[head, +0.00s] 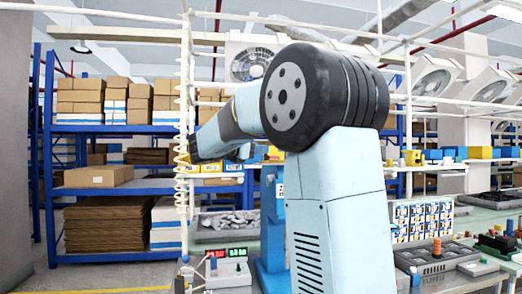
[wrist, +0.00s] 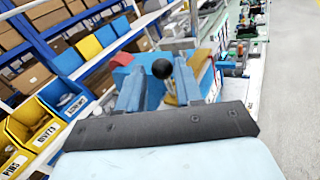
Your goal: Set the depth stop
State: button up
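In the wrist view my gripper (wrist: 159,72) has two grey-blue fingers standing apart. A black ball knob (wrist: 161,69) shows in the gap between the fingertips, with narrow space on each side; I cannot tell how far beyond them it lies. Behind it is a blue machine body (wrist: 122,77), partly hidden by the fingers. In the head view a blue machine stand (head: 271,225) rises from the bench, mostly hidden by my arm. My fingers cannot be made out there. I cannot pick out the depth stop for certain.
A grey tray of metal parts (head: 225,224) and a box with red and green displays (head: 227,267) sit left of my arm. A grey tray (head: 440,256) sits at right. Yellow bins (wrist: 37,129) line a rack in the wrist view. The floor at its right is clear.

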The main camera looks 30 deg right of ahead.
jog(key=v, duration=1.1)
jog(key=shift+d, duration=0.1)
